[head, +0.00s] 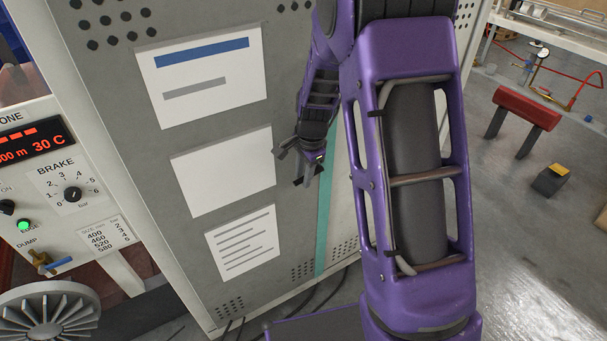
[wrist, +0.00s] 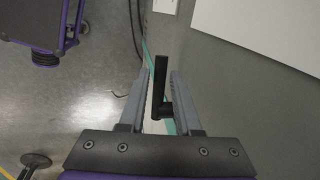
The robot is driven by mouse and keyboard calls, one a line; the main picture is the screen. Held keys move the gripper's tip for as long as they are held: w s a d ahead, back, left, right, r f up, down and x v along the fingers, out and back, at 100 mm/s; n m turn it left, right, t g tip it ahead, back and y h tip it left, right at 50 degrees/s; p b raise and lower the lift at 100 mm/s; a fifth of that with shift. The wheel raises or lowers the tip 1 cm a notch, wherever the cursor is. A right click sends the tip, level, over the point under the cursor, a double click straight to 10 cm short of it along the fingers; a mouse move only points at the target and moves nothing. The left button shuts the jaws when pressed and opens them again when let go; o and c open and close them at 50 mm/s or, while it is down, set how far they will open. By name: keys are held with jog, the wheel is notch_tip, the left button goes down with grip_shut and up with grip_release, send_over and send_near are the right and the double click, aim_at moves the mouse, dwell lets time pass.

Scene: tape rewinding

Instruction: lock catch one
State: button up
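A black L-shaped lever (wrist: 160,80), which looks like the catch, stands out from the grey cabinet (wrist: 245,95) in the wrist view. My gripper (wrist: 162,74) is open, with one grey finger on each side of the lever. A gap shows between the lever and the left finger; the lever's lower part is close to the right finger, and I cannot tell whether they touch. In the head view my gripper (head: 306,168) is in front of the cabinet (head: 130,100), beside a teal stripe (head: 325,215). The lever cannot be made out clearly there.
A control panel (head: 50,185) with a display, a brake dial and a green lamp stands at the left. White sheets (head: 205,75) are on the cabinet face. Dark cables lie at its foot. A red-topped stand (head: 525,107) and a yellow-black box (head: 551,180) are on the floor at right.

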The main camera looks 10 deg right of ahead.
jog(key=shift+c, duration=0.4)
grip_shut()
dwell(0.9)
